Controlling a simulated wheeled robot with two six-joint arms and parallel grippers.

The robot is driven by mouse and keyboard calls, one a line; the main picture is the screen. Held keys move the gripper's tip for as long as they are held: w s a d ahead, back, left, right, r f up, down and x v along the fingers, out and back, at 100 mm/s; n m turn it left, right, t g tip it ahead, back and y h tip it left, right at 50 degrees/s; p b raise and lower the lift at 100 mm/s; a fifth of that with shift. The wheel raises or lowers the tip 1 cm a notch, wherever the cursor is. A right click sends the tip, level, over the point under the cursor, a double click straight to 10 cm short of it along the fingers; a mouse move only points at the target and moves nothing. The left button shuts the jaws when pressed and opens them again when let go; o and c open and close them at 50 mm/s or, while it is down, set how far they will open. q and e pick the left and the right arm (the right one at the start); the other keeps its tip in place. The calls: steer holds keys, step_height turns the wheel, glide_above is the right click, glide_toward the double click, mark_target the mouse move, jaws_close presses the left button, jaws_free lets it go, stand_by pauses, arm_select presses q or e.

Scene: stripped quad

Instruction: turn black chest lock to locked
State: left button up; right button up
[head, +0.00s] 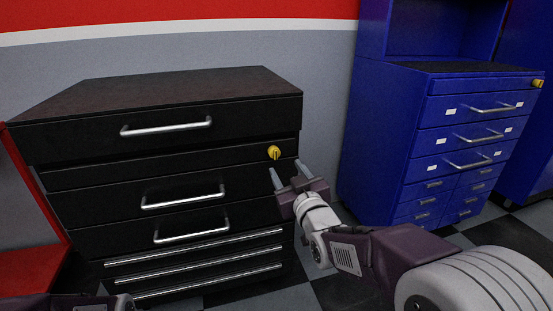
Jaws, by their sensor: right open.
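The black chest (85,139) stands against the wall at the left and middle, with its drawers shut. Its yellow lock (274,153) sits at the right end of the second drawer front, with a dark upright slot or key line on it. My right gripper (287,175) is open just below and to the right of the lock. Its two fingers point up toward the chest, and I see nothing between them. Whether a finger touches the chest front is hard to tell. My left arm shows only as a piece at the bottom left edge; its gripper fingers are not visible.
A blue cabinet (400,130) with silver handles and its own yellow lock (537,83) stands at the right. A red piece of furniture (30,270) borders the chest at the left. Silver drawer handles (166,127) stick out from the chest. Checkered floor lies between chest and cabinet.

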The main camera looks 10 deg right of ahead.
mark_target(276, 155)
steer(key=w+b, duration=0.1)
steer(key=w, duration=0.4)
steer(key=w+b, duration=0.1)
steer(key=w, duration=0.1)
steer(key=shift+w+a+f+b, duration=0.2)
steer(key=shift+w+a+b, duration=0.05)
steer(key=shift+w+b, duration=0.15)
steer(key=shift+w+r, duration=0.15)
steer(key=shift+w, duration=0.4)
jaws_close()
